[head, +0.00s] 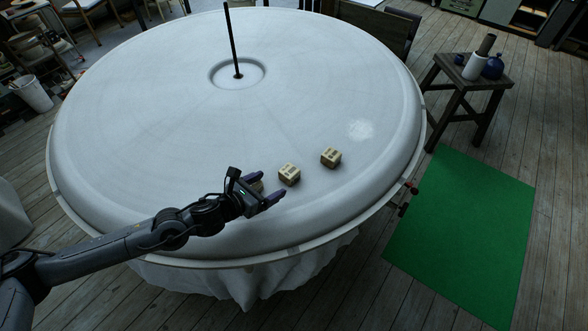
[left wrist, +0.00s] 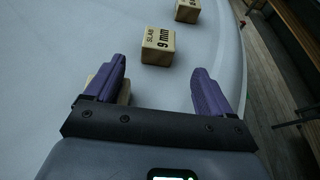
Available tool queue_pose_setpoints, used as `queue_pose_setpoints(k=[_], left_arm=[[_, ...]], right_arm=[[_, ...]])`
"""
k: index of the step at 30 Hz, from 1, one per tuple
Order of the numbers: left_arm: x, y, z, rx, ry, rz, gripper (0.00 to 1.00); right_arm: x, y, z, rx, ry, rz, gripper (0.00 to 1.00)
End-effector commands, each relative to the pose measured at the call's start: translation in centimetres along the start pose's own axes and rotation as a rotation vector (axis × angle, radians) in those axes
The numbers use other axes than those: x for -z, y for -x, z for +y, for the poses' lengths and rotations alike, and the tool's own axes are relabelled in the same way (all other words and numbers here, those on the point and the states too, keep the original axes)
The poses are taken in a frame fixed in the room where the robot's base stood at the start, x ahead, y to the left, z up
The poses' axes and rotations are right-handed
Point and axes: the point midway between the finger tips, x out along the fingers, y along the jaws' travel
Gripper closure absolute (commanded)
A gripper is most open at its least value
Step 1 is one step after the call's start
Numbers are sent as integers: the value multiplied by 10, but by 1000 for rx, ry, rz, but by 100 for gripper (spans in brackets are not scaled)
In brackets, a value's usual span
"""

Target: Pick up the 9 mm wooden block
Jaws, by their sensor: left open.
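The 9 mm wooden block (head: 289,174) rests on the white round table (head: 150,120), the middle one of three pale blocks. In the left wrist view the block (left wrist: 158,48) reads "SLAB 9 mm" on its faces and lies just ahead of my fingertips, roughly between them in the picture. My left gripper (head: 267,186) is low over the table, to the left of the block. Its purple fingers (left wrist: 160,68) are open with nothing between them. My right gripper shows in neither view.
Another block (head: 331,157) lies further right; in the left wrist view it (left wrist: 187,11) is cut off at the top. A third block (left wrist: 124,92) is mostly hidden by my left finger. A dark rod (head: 232,45) stands at the table's centre. A stool (head: 470,85) is off right.

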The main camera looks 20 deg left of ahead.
Motion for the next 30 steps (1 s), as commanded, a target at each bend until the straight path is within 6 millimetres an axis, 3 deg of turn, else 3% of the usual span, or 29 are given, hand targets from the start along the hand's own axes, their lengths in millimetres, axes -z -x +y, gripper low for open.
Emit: queue_pose_setpoints(k=[6,16,24,30], left_arm=[[-1,-31,-1,1,2,-1,17],[-5,-51,0,1,1,-2,17],[-12,-84,2,1,2,-1,17],[-11,-95,2,1,0,0,17]], right_arm=[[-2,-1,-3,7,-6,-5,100],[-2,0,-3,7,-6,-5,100],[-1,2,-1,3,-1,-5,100],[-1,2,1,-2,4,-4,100]])
